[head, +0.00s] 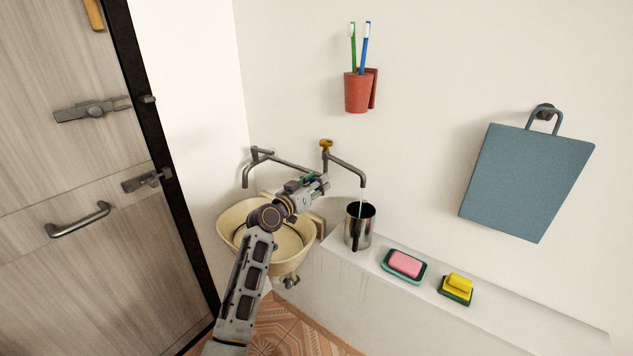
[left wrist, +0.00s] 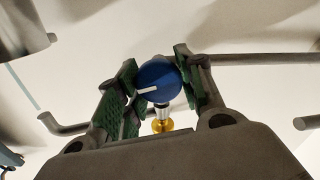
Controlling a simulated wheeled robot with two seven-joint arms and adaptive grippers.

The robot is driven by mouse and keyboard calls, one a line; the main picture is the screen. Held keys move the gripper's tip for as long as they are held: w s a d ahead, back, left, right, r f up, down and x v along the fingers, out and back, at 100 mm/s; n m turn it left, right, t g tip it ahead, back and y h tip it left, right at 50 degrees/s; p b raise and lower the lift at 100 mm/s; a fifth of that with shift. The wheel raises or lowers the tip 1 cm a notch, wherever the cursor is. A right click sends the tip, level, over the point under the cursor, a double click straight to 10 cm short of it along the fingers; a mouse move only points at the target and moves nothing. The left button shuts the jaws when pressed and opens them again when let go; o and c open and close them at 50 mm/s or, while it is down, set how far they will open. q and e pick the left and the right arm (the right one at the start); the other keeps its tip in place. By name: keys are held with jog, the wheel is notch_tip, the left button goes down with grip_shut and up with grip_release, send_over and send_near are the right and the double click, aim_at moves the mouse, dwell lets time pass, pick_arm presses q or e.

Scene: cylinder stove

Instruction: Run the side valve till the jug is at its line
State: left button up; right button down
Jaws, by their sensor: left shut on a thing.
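A shiny metal jug (head: 351,232) stands upright on the ledge beside the basin, under the end of a wall spout (head: 350,170). A thin pale blue stream (head: 361,199) runs from the spout into the jug; it also shows in the left wrist view (left wrist: 22,88). The jug's inside is dark, so I cannot tell its level or see a line. My left gripper (head: 321,184) is left of the jug, above the basin's right side. In the left wrist view its green pads are shut on a round blue valve knob (left wrist: 158,80) with a white mark. My right gripper is not in view.
A cream basin (head: 228,222) lies below my left arm, with another wall spout (head: 247,172) above it. A red toothbrush cup (head: 357,93) hangs above.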

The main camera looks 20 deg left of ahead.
pick_arm(q)
jog(key=shift+n+p, duration=0.35)
jog(key=shift+n, duration=0.35)
jog(key=shift+n+p, duration=0.4)
jog(key=shift+n, duration=0.3)
jog(key=shift+a+n+p, duration=0.1)
jog(key=shift+n+p, duration=0.2)
jog(key=shift+n, duration=0.6)
jog(key=o, duration=1)
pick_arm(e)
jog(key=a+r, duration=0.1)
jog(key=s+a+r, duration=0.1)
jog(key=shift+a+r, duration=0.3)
